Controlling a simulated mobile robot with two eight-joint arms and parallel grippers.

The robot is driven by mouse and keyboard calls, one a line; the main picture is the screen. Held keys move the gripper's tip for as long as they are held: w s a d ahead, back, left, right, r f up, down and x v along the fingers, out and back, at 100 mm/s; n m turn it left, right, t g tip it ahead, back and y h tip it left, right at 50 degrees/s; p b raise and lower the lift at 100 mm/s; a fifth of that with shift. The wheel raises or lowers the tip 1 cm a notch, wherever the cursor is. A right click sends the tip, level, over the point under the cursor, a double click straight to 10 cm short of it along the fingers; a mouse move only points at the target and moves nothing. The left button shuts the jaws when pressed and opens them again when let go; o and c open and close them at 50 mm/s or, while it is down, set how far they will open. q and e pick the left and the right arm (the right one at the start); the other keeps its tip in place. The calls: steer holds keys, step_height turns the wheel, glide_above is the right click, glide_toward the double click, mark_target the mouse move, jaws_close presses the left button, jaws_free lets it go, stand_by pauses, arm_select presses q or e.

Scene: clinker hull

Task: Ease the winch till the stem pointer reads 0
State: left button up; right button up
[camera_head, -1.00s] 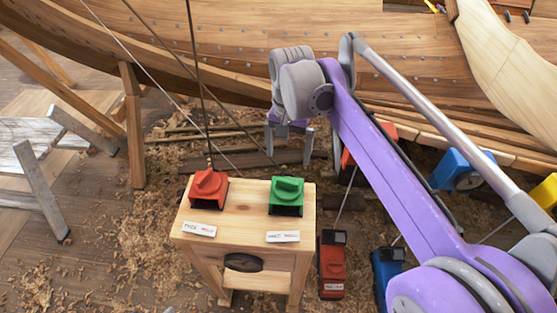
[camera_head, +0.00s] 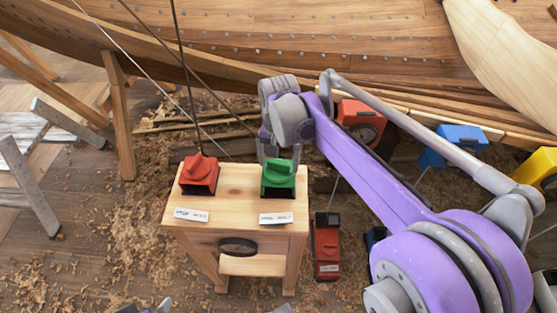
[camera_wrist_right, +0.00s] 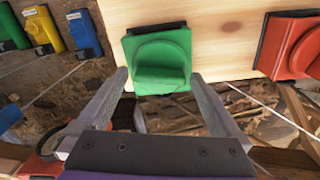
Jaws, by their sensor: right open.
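A green winch knob (camera_head: 278,178) and a red winch knob (camera_head: 198,175) sit on a pale wooden stand (camera_head: 232,205). Each has a small white label below it, too blurred to read. My right gripper (camera_head: 281,150) is at the far edge of the stand, behind the green knob. In the right wrist view, the open fingers (camera_wrist_right: 158,80) point at the green knob (camera_wrist_right: 160,62), one to each side of its lower part, with nothing held. The red knob (camera_wrist_right: 300,45) is to the right there. I cannot make out a stem pointer. My left gripper does not show clearly.
A planked hull (camera_head: 300,45) spans the back. A red device (camera_head: 327,245) stands right of the stand. Orange (camera_head: 361,118), blue (camera_head: 455,145) and yellow (camera_head: 538,170) boxes lie further right. Taut lines rise near the red knob. A sawhorse is at left.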

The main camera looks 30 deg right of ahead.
steer(key=c, duration=1.2)
steer(key=n+p, duration=0.1)
steer(key=n, duration=0.2)
steer(key=shift+r+n, duration=0.1)
steer(key=shift+n, duration=0.2)
steer(key=shift+n+p, duration=0.55)
steer(key=shift+n, duration=1.45)
steer(key=o, duration=1.2)
step_height(320, 180, up, 11)
steer(key=p, duration=0.1)
